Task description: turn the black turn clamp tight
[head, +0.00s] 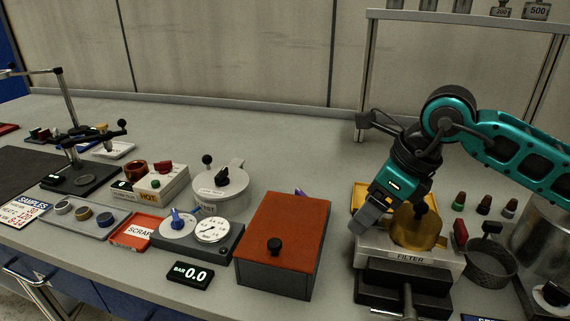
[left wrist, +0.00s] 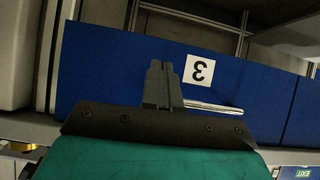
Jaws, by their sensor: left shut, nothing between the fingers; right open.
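A black knob (head: 420,210) stands on top of a brass-coloured round lid (head: 418,232) at the filter housing (head: 408,258); I take it to be the black turn clamp. My right gripper (head: 366,226) is pointing down just left of the lid, apart from the knob, near the housing's left end. It is open, with nothing seen between its fingers. How tight the clamp is cannot be told. My left gripper (left wrist: 162,85) shows only in the left wrist view, shut and empty in front of a blue drawer front marked 3 (left wrist: 198,70).
A black vise-like base (head: 404,284) bears the filter housing. A mesh basket (head: 490,262) and a metal pot (head: 543,236) stand to its right. A red-topped box (head: 285,232) stands to its left. A yellow tray (head: 366,196) lies behind.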

